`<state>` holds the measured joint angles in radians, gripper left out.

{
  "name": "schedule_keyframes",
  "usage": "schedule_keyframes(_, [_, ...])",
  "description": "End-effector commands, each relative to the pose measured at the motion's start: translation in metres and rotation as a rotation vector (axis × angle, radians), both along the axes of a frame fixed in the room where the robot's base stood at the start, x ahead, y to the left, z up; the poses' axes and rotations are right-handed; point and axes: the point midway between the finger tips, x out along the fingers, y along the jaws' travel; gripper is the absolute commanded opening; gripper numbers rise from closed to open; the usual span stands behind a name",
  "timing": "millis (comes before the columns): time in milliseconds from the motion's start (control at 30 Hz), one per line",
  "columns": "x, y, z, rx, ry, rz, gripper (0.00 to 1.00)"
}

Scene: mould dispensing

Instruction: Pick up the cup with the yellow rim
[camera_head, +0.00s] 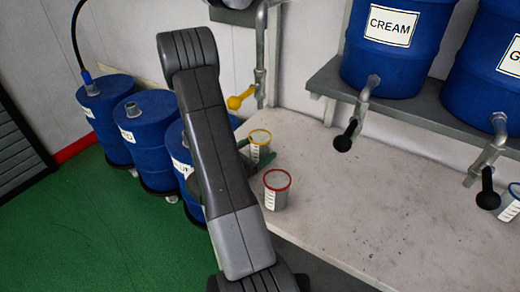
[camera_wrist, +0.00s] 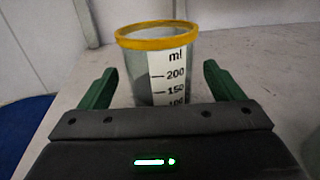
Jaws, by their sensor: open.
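The cup with the yellow rim (camera_head: 259,148) stands upright on the pale table, partly hidden behind my arm and gripper in the head view. In the wrist view the yellow-rimmed cup (camera_wrist: 160,62) is clear, with a white measuring scale facing me. My gripper (camera_wrist: 160,88) is open, with one green finger on each side of the cup's lower part. Gaps show between the fingers and the cup wall. In the head view my gripper (camera_head: 257,160) is at the cup, mostly hidden by my arm.
A red-rimmed cup (camera_head: 277,190) stands close in front on the table (camera_head: 350,205). Blue drums (camera_head: 155,138) stand left on the green floor. A shelf (camera_head: 330,80) with blue barrels is at the back right.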

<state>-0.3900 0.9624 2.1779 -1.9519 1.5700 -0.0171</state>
Motion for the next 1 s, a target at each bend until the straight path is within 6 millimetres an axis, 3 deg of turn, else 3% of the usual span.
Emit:
schedule_keyframes(233, [0.019,-0.021,0.001,0.000,0.000,-0.003,0.87])
schedule_keyframes(567, [0.022,-0.024,0.000,-0.001,0.000,0.000,0.87])
schedule_keyframes(833, [0.022,-0.023,0.000,-0.001,-0.001,0.000,0.38])
schedule_keyframes(1000, [0.022,-0.023,0.001,-0.001,-0.001,0.000,0.35])
